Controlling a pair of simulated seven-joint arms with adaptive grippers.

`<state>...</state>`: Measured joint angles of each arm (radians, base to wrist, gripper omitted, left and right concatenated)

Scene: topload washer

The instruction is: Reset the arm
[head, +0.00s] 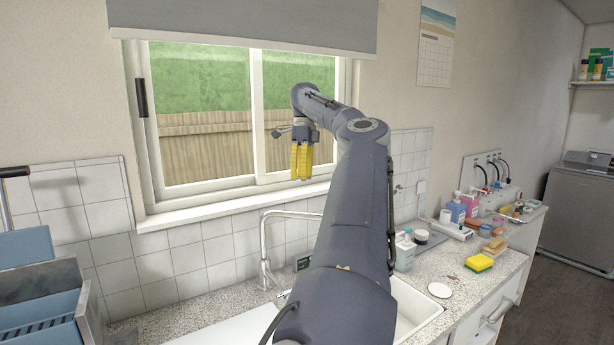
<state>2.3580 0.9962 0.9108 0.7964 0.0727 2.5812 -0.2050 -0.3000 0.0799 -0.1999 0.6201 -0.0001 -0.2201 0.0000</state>
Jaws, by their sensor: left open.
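My left arm reaches up from the bottom middle of the head view, over the sink and in front of the window. My left gripper (301,161), with yellow fingers, hangs pointing down in front of the window's lower part. It is open, and nothing shows between its fingers. It is apart from the counter and the tap. My right gripper is not in view. The grey topload washer (583,212) stands at the far right with its lid down.
A chrome tap (264,245) rises behind the white sink (415,308), partly hidden by my arm. A yellow sponge (479,263), a white disc (440,290) and several bottles stand on the right counter. A metal rack (90,305) with blue parts is at left.

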